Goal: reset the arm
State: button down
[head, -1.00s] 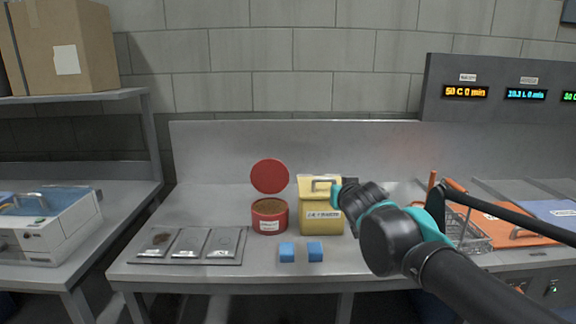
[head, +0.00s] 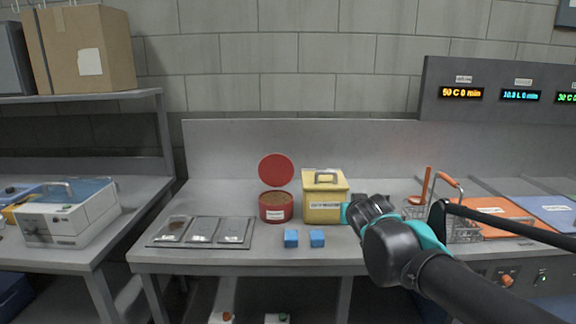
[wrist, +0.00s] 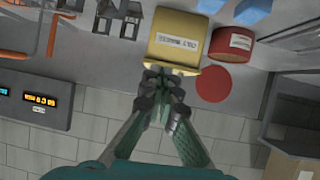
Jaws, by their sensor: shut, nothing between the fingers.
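My gripper (head: 362,208) is at the end of my dark arm, which reaches in from the lower right of the head view. It shows in front of the right side of the yellow box (head: 325,208). In the wrist view, the fingers of my gripper (wrist: 163,76) are together and empty. Their tips overlap the edge of the yellow box (wrist: 178,45) in that picture; I cannot tell how far apart they are in depth.
A red tub (head: 275,208) with its lid up, two blue blocks (head: 291,238) and a three-part tray (head: 200,231) stand on the bench. A wire basket (head: 465,225) and orange board (head: 495,215) lie right of my gripper. A wall panel (head: 500,75) hangs above.

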jog(key=s+d+f+g, duration=0.1)
jog(key=s+f+g, duration=0.3)
jog(key=f, duration=0.7)
jog(key=s+f+g, duration=0.4)
jog(key=s+f, duration=0.4)
jog(key=f, duration=0.3)
jog(key=shift+s+d+f+n+y, duration=0.2)
jog(key=shift+d+f+n+y, duration=0.1)
jog(key=shift+d+f+y, duration=0.1)
jog(key=shift+r, duration=0.1)
